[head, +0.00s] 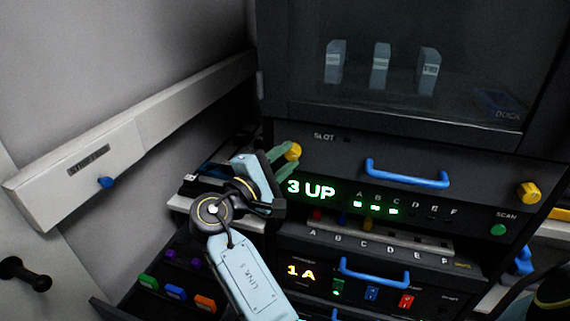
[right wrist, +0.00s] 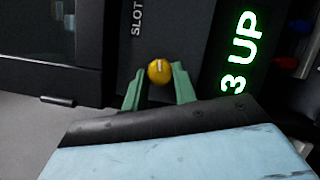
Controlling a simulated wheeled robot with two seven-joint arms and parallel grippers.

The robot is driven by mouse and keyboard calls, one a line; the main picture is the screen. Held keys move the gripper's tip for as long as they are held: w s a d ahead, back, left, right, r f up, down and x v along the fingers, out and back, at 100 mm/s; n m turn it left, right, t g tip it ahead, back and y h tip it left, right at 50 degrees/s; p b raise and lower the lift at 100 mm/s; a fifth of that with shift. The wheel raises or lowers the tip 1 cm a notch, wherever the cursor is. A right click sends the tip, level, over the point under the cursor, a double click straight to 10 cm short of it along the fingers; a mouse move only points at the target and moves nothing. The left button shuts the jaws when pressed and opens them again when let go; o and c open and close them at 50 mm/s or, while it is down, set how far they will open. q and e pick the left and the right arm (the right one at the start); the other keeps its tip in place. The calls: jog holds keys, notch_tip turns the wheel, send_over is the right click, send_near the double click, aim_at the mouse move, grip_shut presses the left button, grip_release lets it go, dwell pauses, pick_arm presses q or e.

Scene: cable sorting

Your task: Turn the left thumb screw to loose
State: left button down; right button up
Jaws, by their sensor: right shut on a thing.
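The left thumb screw (head: 293,152) is a yellow knob at the upper left of the slot panel (head: 340,160), by the word SLOT. My right gripper (head: 284,157) reaches it from the left with its green fingers. In the right wrist view the gripper (right wrist: 159,76) has one finger on each side of the thumb screw (right wrist: 159,71) and is shut on it. A pale line marks the knob's face. A second yellow thumb screw (head: 528,192) sits at the panel's right end. My left gripper is not in view.
A blue handle (head: 407,174) crosses the panel, with a green 3 UP display (head: 311,189) below left. A glass-fronted cabinet (head: 390,70) holds three pale modules above. A wall rail (head: 130,140) runs along the left. Colored plugs lie in a lower-left drawer (head: 165,262).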

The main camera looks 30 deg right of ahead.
jog(key=shift+m+y, duration=0.3)
jog(key=shift+m, duration=0.3)
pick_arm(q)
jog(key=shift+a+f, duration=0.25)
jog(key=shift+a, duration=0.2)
pick_arm(e)
jog(key=shift+m+g, duration=0.3)
jog(key=shift+m, duration=0.1)
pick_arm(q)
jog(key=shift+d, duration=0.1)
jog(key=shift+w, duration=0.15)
pick_arm(e)
jog(key=o, duration=1)
jog(key=shift+c, duration=0.2)
